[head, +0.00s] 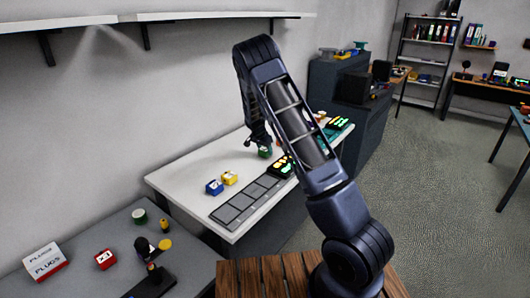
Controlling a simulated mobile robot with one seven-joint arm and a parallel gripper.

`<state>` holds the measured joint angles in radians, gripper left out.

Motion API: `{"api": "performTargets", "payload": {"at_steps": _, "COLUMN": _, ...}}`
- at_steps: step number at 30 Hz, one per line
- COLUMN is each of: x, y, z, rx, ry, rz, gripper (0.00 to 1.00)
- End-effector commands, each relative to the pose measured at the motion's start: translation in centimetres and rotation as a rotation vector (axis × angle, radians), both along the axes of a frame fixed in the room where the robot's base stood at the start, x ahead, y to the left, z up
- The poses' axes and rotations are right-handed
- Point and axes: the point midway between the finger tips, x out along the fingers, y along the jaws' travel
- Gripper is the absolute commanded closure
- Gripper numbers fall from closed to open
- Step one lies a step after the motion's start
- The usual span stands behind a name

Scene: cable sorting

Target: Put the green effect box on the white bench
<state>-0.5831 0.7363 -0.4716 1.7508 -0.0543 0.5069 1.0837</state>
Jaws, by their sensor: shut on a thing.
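The white bench (180,175) runs along the wall in the middle of the head view. My gripper (262,143) points down over the bench, behind my arm. It is shut on the green effect box (265,153), which shows just below the fingers. The box is at or close above the bench top; I cannot tell whether it touches. The fingertips are small and partly hidden.
A blue box (214,187) and a yellow box (229,178) stand left of my gripper. A grey panelled board (238,207) lies along the bench's front edge, with a dark lit device (281,168) beyond. The bench's left end is clear.

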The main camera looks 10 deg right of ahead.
Motion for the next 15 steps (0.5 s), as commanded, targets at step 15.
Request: {"api": "performTargets", "payload": {"at_steps": 15, "x": 0.02, "y": -0.03, "z": -1.34, "rx": 0.0, "ry": 0.0, "rz": -0.001, "gripper": 0.42}}
